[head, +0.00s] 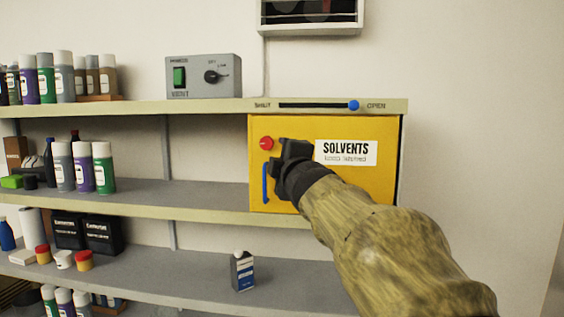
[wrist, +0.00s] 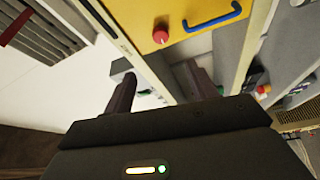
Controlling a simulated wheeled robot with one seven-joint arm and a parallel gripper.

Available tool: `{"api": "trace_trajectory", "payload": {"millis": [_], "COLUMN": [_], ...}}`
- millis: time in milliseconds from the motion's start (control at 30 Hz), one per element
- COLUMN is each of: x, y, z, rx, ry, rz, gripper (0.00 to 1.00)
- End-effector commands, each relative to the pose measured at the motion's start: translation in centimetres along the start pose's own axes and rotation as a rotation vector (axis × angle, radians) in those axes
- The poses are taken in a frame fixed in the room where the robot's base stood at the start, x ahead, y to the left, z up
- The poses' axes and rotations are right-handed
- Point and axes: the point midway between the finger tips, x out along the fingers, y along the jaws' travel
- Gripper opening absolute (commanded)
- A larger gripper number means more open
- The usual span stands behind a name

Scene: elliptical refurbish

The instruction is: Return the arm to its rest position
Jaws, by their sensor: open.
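My gripper (head: 284,160) is at the end of my arm, which reaches in from the lower right in the head view. It is in front of the yellow solvents cabinet (head: 380,185), near the red knob (head: 266,143) and the blue handle (head: 265,183). In the wrist view my gripper (wrist: 162,88) has its two fingers spread with nothing between them. The red knob (wrist: 160,37) and blue handle (wrist: 212,18) show beyond the fingers, apart from them. The cabinet front is closed. My arm hides its lower middle.
A grey switch box (head: 203,77) stands on the top shelf (head: 140,107). The slider's blue knob (head: 353,105) is at the OPEN end. Spray cans (head: 81,167) crowd the left. The wall at right is bare.

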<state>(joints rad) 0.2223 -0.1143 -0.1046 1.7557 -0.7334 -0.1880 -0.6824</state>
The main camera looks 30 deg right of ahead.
Motion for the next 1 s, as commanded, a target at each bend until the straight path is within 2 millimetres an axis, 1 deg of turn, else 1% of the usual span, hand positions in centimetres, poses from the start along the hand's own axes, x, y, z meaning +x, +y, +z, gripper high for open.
{"api": "trace_trajectory", "payload": {"millis": [567,667,767,867,900,967,1000], "x": [-0.2,-0.1,0.0,-0.1,-0.4,-1.0,-1.6], "y": [-0.1,-1.2,-4.1,-9.2,-11.6,-15.3,-17.6], "z": [-0.2,-0.2,-0.2,-0.3,-0.4,-0.5,-0.6], "rx": [0.001,0.024,0.097,0.219,0.275,0.36,0.416], "ry": [0.002,-0.003,-0.021,-0.061,-0.082,-0.122,-0.153], "rz": [-0.002,-0.024,-0.086,-0.193,-0.244,-0.324,-0.375], "gripper": [0.57,0.57,0.57,0.57,0.57,0.57,0.57]}}
